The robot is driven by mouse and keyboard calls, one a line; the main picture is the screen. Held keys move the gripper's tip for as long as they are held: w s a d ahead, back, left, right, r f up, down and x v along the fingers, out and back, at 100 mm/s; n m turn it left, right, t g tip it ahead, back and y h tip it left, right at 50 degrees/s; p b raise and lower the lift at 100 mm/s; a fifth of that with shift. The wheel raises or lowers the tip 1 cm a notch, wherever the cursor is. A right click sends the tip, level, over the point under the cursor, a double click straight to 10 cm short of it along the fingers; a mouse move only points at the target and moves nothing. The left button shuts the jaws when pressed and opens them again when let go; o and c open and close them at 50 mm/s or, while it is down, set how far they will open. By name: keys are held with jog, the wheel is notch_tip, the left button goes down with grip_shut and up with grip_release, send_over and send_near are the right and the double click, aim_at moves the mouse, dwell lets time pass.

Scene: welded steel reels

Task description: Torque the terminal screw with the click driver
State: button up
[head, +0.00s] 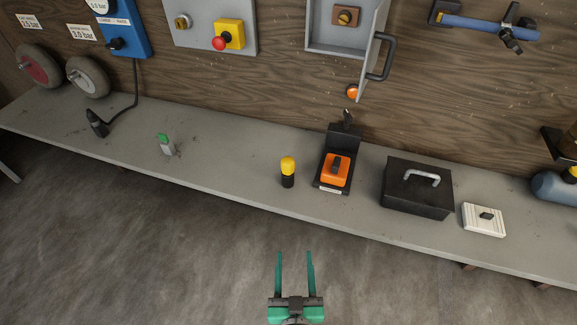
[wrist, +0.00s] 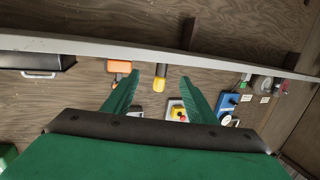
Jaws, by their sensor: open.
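A short upright tool with a yellow top and black lower part (head: 288,168) stands on the bench; it looks like the click driver. It also shows in the wrist view, yellow and black (wrist: 160,80), between my finger tips. To its right, an orange block with a dark knob (head: 335,170) sits on a black base with an upright back plate. I cannot tell whether the terminal screw is there; no screw is clear. The orange block shows in the wrist view too (wrist: 120,67). My gripper (head: 295,254) is open and empty, in front of the bench and apart from everything.
The grey bench (head: 230,168) is clear left of the yellow-topped tool. A black box with a handle (head: 418,187) and a white switch block (head: 484,219) stand right. A green-topped item (head: 166,145) stands left. An open cabinet door (head: 374,50) juts from the wall.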

jog(key=t+y, duration=0.1)
send_near(288, 170)
jog(key=shift+w+d+f+n, duration=0.15)
jog(key=shift+w+n, duration=0.25)
jog(key=shift+w, duration=0.3)
jog(key=shift+w+a, duration=0.2)
jog(key=shift+w, duration=1.55)
jog(key=shift+w+a, duration=0.15)
jog(key=shift+w, duration=1.65)
jog(key=shift+w+a, duration=0.2)
jog(key=shift+w, duration=1.55)
jog(key=c, duration=1.2)
